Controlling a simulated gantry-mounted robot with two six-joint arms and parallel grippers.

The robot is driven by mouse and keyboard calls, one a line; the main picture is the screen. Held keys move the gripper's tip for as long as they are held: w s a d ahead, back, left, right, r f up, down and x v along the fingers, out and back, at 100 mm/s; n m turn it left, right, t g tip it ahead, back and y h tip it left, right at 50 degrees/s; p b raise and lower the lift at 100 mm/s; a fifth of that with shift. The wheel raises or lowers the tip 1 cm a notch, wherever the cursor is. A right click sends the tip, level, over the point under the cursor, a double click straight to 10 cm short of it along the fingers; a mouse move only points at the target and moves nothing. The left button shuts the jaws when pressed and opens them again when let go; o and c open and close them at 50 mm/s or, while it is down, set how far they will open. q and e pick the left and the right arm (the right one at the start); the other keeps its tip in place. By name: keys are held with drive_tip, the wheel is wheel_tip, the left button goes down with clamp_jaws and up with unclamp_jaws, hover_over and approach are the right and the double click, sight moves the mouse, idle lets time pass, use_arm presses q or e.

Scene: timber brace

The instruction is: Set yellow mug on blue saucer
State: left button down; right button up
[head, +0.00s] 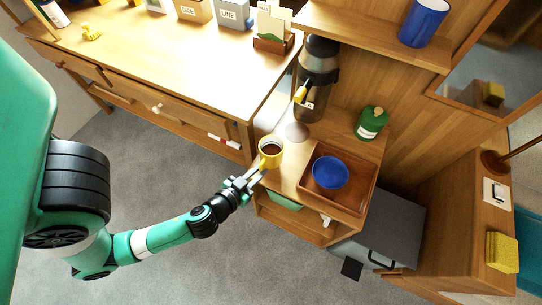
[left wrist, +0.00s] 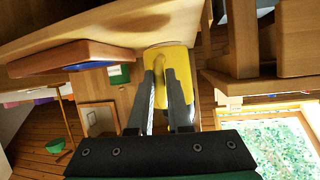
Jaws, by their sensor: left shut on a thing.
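The yellow mug (head: 271,146) is upright with dark liquid inside, at the left edge of the small cabinet top. My left gripper (head: 257,174) is shut on the mug on its near side. In the left wrist view the mug (left wrist: 172,60) shows beyond the two fingers (left wrist: 160,80). I cannot tell whether the mug touches the cabinet top. A round blue dish (head: 330,172), which looks like the saucer, sits in a brown wooden tray (head: 350,205) to the right of the mug, apart from it. Nothing shows on the dish. My right gripper is not in view.
A dark coffee machine (head: 318,65) stands behind the mug with a pale round disc (head: 297,131) in front of it. A green canister (head: 371,123) stands behind the tray. A blue cylinder (head: 424,22) is on the upper shelf. A wooden desk (head: 190,75) is at left.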

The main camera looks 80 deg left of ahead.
use_arm(q)
drive_tip(key=shift+s+d+r, duration=0.15)
drive_tip(key=shift+s+d, duration=0.15)
drive_tip(key=shift+s, duration=0.1)
